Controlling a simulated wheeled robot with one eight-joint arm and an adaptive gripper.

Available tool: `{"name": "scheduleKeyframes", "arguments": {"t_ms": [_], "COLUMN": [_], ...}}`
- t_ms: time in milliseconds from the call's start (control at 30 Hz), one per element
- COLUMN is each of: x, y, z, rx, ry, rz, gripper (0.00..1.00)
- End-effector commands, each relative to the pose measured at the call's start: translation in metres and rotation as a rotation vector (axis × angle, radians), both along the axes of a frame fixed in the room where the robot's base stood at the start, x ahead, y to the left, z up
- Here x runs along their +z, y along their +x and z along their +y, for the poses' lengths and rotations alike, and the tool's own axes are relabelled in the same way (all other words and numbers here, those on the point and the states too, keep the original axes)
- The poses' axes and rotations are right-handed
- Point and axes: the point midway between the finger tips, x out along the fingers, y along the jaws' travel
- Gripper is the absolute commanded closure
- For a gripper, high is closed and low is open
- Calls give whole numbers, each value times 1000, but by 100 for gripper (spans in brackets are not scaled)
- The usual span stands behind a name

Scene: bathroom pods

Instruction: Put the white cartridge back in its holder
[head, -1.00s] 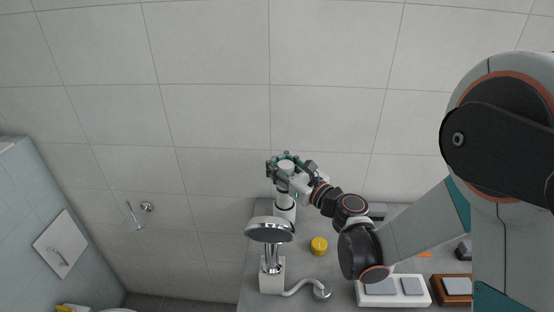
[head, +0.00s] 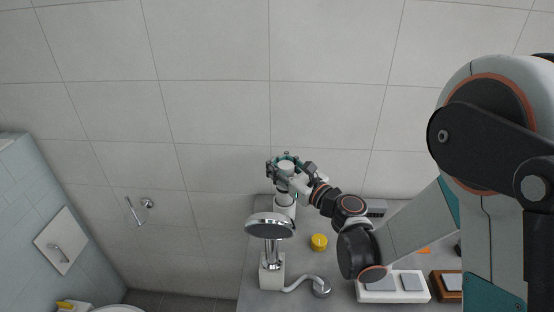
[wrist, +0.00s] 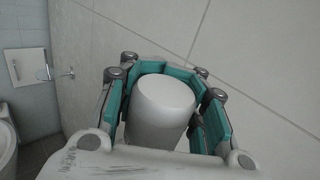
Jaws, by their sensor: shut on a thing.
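The white cartridge (wrist: 165,98) is a smooth round cylinder with a flat top, held upright or nearly so between the teal-padded fingers of my gripper (head: 287,161). In the head view the cartridge top (head: 286,168) shows within the fingers. My gripper is shut on it. Directly below in the head view is a white cylindrical body with a dark ring (head: 285,211), standing on the counter; it looks like the holder. The fingers hide the cartridge's lower end, so I cannot tell whether the two touch.
A shower head on a white stand (head: 272,271) is close in front of the white cylinder. A yellow lid (head: 319,242) sits to the right on the grey counter (head: 315,265). A white switch box (head: 393,297) lies under my arm. The tiled wall is behind.

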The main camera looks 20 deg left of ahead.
Motion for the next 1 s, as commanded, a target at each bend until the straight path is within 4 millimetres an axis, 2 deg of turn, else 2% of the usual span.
{"name": "scheduleKeyframes", "arguments": {"t_ms": [267, 300, 433, 467, 700, 800, 1000], "x": [-4, -4, -3, -3, -4, -4, -4], "y": [0, 0, 0, 0, 0, 0, 0], "z": [0, 0, 0, 0, 0, 0, 0], "rx": [0, 0, 0, 0, 0, 0, 0], "ry": [0, 0, 0, 0, 0, 0, 0], "rz": [0, 0, 0, 0, 0, 0, 0], "gripper": [100, 70, 40, 38, 38, 19, 18]}}
